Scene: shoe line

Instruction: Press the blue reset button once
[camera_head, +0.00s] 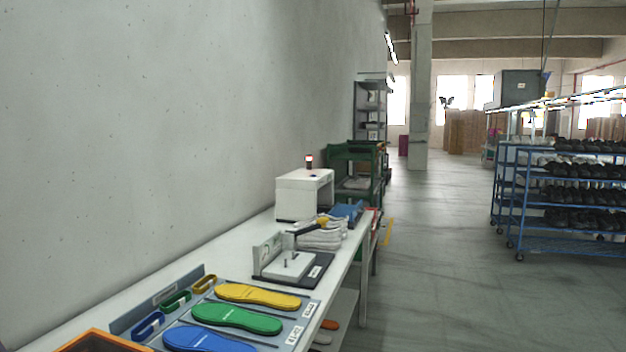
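I cannot make out a blue reset button in the head view. A white box-shaped machine (304,196) stands at the far part of the bench, with a small stack light (309,161) on top showing red and a pale green. A grey fixture with a white block and a short post (289,264) sits nearer on the bench; no blue button can be told on it. My gripper is not in view.
The white bench (228,245) runs along the left wall. It holds yellow (257,296), green (236,318) and blue insoles (208,340), straps, pale shoes (322,234) and an orange-edged box (95,340). A blue shoe rack (570,190) stands right. The floor (440,290) between is clear.

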